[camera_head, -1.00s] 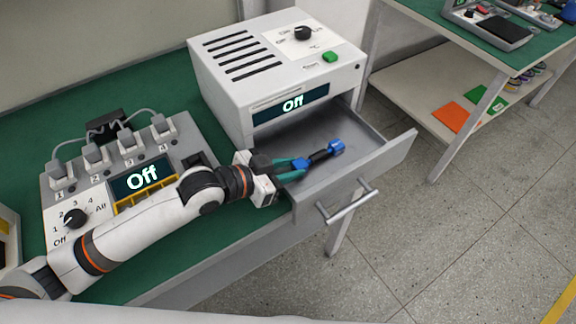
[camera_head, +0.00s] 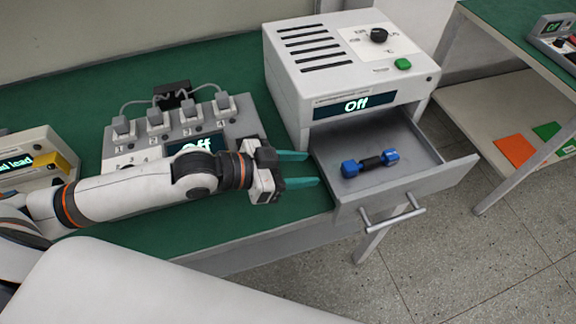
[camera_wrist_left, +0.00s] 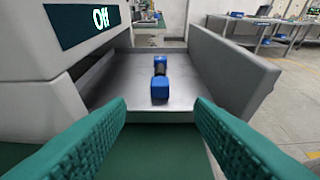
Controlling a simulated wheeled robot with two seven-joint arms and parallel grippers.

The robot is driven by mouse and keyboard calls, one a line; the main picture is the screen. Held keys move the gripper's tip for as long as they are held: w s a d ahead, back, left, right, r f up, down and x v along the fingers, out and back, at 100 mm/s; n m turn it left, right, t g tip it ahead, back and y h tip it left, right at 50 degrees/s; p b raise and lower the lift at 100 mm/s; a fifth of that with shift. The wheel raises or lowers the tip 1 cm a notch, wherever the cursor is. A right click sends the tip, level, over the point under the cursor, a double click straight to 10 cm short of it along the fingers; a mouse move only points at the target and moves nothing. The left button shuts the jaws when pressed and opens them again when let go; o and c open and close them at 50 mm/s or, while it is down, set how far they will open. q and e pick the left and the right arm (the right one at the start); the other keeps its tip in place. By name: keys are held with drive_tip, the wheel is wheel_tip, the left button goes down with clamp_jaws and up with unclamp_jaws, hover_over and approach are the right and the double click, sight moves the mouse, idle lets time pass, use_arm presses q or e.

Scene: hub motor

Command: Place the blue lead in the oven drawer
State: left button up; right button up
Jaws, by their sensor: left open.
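The blue lead (camera_head: 370,161), two blue ends joined by a black middle, lies in the open oven drawer (camera_head: 458,167). It also shows in the left wrist view (camera_wrist_left: 159,88), lying on the drawer floor, with its long side pointing away from me. The oven (camera_head: 318,88) is white, with a display reading Off and a green button. My left gripper (camera_head: 318,168) is open and empty, with teal fingers, at the left edge of the drawer. Its fingers (camera_wrist_left: 160,125) are apart in the left wrist view, short of the lead. My right gripper is not in view.
A grey charger unit (camera_head: 225,133) with several plugs and an Off display stands left of the oven, partly behind my left arm. Another device (camera_head: 30,160) is at the far left. The drawer front and its handle (camera_head: 393,217) stick out past the green table's edge.

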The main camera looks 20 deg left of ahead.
use_arm(q)
drive_tip(key=shift+v, duration=1.3)
